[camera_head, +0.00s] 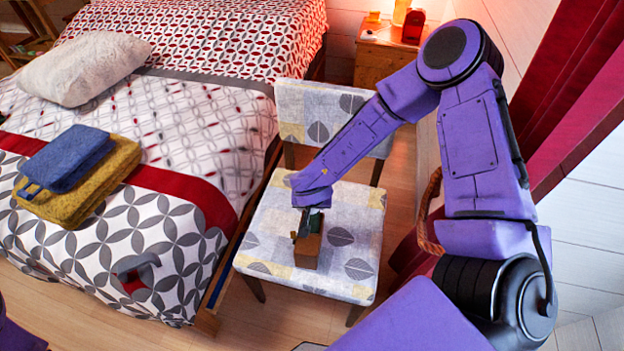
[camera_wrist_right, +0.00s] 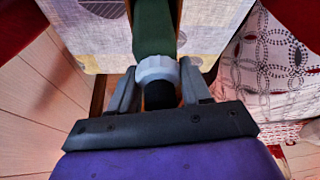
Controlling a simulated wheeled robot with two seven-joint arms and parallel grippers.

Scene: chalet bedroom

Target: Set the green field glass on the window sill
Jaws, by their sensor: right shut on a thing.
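The green field glass (camera_head: 316,217) is at a small brown box (camera_head: 307,249) on the patterned chair seat (camera_head: 270,236). My right gripper (camera_head: 308,212) reaches down over the chair and is shut on the field glass. In the right wrist view, the field glass (camera_wrist_right: 153,28) shows a green barrel, a pale grey ring and a black end between the fingers (camera_wrist_right: 157,92). Brown edges of the box show on both sides of it. How deep it sits in the box is hidden. I cannot make out the window sill.
The bed (camera_head: 190,120) is left of the chair, with a pillow (camera_head: 85,68) and folded blue (camera_head: 68,158) and yellow (camera_head: 90,187) cloths. The chair back (camera_head: 325,112) stands behind the seat. A nightstand (camera_head: 378,55) is at the back. Red curtains (camera_head: 570,90) hang at right.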

